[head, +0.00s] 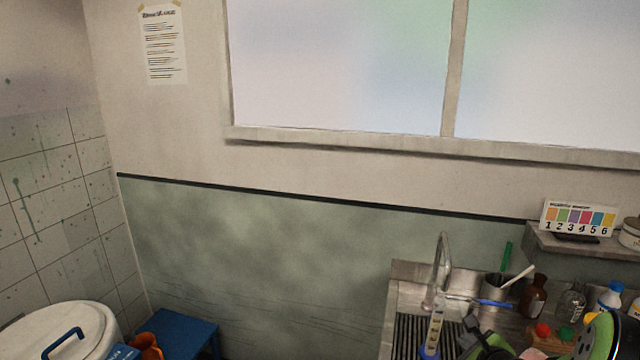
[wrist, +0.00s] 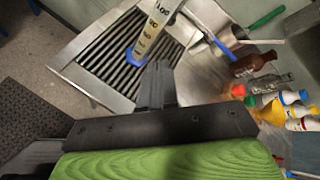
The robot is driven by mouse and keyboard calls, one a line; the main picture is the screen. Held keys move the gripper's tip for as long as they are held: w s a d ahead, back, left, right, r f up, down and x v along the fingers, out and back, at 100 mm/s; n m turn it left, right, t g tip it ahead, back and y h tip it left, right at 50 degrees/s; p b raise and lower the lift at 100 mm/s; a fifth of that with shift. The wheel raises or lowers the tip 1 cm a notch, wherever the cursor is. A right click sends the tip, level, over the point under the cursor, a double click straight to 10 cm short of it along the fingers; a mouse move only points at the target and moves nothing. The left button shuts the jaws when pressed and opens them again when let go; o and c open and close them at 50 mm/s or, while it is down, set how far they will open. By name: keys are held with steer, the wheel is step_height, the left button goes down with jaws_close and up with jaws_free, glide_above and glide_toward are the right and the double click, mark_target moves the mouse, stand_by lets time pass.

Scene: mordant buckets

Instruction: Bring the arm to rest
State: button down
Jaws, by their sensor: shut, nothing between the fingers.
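My gripper (wrist: 160,75) shows in the wrist view with its dark fingers together and nothing between them. The fingers point toward the ribbed drainer of the metal sink (wrist: 62,58) and a clear measuring cylinder (wrist: 158,25) with a blue base. In the head view my gripper (head: 472,325) is at the lower right, just right of the measuring cylinder (head: 435,330). Part of my arm shows behind it at the right edge. Most of my arm is out of the head view.
Several bottles, including a brown bottle (head: 533,296), stand right of the sink near a metal cup (head: 494,290) of tools. A curved tap (head: 442,258) rises behind the cylinder. A shelf (head: 580,241) juts out above. A blue stool (head: 180,332) and white-lidded bucket (head: 60,325) stand left.

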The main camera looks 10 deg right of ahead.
steer(key=s+a+r+n+g+y, duration=0.15)
steer(key=a+r+n, duration=0.25)
steer(key=a+n, duration=0.5)
steer(key=s+a+r+n+g+y, duration=0.1)
steer(key=s+a+r+n+g, duration=0.1)
steer(key=a+r+n, duration=0.55)
steer(key=s+a+n+g, duration=0.1)
steer(key=s+a+n, duration=0.5)
steer(key=s, duration=0.3)
steer(key=s+a+n+g, duration=0.1)
steer(key=s+a+n, duration=0.5)
steer(key=s+n, duration=0.2)
steer(key=shift+s+r, duration=0.35)
steer(key=shift+s, duration=0.7)
steer(key=shift+n+y, duration=0.25)
steer(key=c, duration=1.8)
jaws_free()
